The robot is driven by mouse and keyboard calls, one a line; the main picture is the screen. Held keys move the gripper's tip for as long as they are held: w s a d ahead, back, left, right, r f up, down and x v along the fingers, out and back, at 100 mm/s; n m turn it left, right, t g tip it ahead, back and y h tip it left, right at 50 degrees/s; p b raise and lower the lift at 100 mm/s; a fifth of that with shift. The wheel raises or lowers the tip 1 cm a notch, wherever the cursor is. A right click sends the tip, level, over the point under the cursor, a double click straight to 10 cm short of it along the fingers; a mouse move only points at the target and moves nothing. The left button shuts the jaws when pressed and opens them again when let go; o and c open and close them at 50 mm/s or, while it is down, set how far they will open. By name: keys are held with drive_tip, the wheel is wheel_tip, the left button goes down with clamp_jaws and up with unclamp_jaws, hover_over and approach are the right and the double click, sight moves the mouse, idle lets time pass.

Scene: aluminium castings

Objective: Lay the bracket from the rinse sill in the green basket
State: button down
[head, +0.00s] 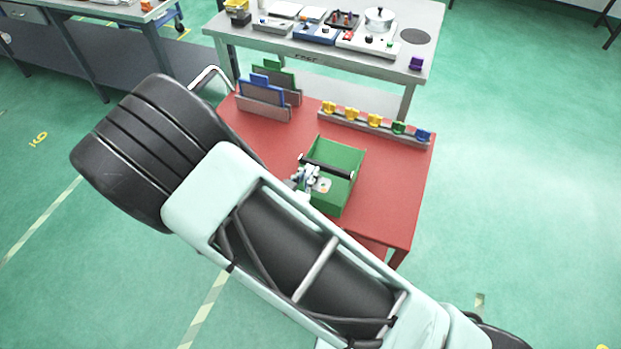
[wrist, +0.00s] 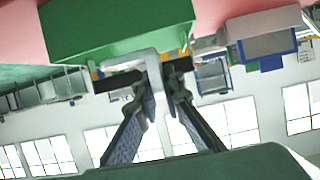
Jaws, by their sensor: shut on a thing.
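The green basket (head: 336,196) stands on the red table, with a black bar handle (head: 327,167) across it. My gripper (head: 308,178) is at the left side of the basket, close to the handle's left end. In the wrist view, which is upside down, my gripper (wrist: 162,88) is shut on a pale grey piece, seemingly the bracket (wrist: 152,64). The basket's green wall (wrist: 118,32) is just beyond the piece, and I cannot tell whether they touch. My arm and fingers hide most of the piece in the head view.
The red table (head: 395,205) has free room right of the basket. A grey rail (head: 385,132) with yellow, green and blue clips lies behind it. Upright blue and green panels (head: 265,92) stand at back left. A grey bench (head: 300,47) with equipment stands beyond.

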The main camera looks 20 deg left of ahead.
drive_tip(key=shift+w+d+f, duration=0.1)
drive_tip(key=shift+w+f, duration=0.05)
drive_tip(key=shift+f, duration=0.75)
drive_tip(key=shift+w+f, duration=0.1)
drive_tip(key=shift+f, duration=0.8)
drive_tip(key=shift+f+b, duration=0.6)
drive_tip(key=shift+f, duration=0.1)
drive_tip(key=c, duration=2)
unclamp_jaws()
drive_tip(key=shift+r, duration=0.1)
drive_tip(key=shift+c, duration=0.2)
drive_tip(key=shift+r, duration=0.15)
drive_tip(key=shift+r+p, duration=0.3)
drive_tip(key=shift+p, duration=0.2)
drive_tip(key=v, duration=1.2)
drive_tip(key=shift+b, duration=0.35)
drive_tip(key=shift+r, duration=0.15)
